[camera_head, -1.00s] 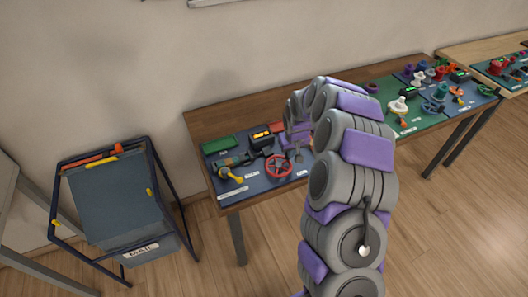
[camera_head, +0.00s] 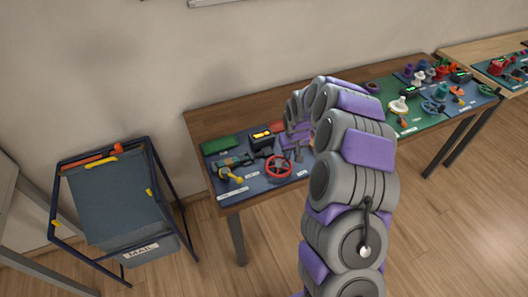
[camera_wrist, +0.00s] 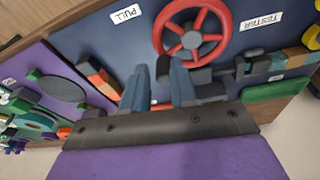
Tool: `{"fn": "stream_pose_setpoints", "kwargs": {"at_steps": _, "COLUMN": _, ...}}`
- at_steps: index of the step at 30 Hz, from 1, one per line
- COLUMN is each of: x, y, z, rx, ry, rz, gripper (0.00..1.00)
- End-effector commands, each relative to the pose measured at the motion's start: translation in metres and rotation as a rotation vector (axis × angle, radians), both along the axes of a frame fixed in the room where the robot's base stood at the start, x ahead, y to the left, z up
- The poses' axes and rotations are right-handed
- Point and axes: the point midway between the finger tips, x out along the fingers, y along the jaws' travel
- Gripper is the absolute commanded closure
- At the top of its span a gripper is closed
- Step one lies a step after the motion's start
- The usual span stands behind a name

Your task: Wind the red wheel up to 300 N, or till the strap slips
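The red wheel (camera_head: 279,167) stands on the blue tester board near the front edge of the left table. In the wrist view the red wheel (camera_wrist: 191,40) shows its spokes and round hub, just beyond my fingertips. In the head view my gripper (camera_head: 298,154) is just right of the wheel and partly hidden by my arm. A dark box with a lit amber display (camera_head: 262,135) stands behind the wheel; its reading is too small to tell. I cannot clearly make out the strap.
A yellow-handled part (camera_head: 232,176) lies left of the wheel. A green block (camera_head: 218,145) sits at the board's back left. PULL (camera_wrist: 126,14) and TESTER (camera_wrist: 261,21) labels lie flat on the board. A MAIL bin (camera_head: 140,250) stands left of the table.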

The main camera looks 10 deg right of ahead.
Motion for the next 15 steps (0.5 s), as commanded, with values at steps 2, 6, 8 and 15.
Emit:
{"fn": "stream_pose_setpoints", "kwargs": {"at_steps": 2, "x": -0.001, "y": 0.000, "z": 0.005, "rx": 0.000, "ry": -0.001, "rz": 0.000, "gripper": 0.73}}
{"fn": "stream_pose_setpoints", "kwargs": {"at_steps": 6, "x": -0.004, "y": 0.000, "z": 0.019, "rx": -0.001, "ry": -0.001, "rz": 0.001, "gripper": 0.73}}
{"fn": "stream_pose_setpoints", "kwargs": {"at_steps": 8, "x": -0.006, "y": 0.000, "z": 0.028, "rx": -0.001, "ry": 0.000, "rz": 0.001, "gripper": 0.73}}
{"fn": "stream_pose_setpoints", "kwargs": {"at_steps": 15, "x": -0.015, "y": 0.000, "z": 0.079, "rx": 0.001, "ry": -0.005, "rz": -0.001, "gripper": 0.73}}
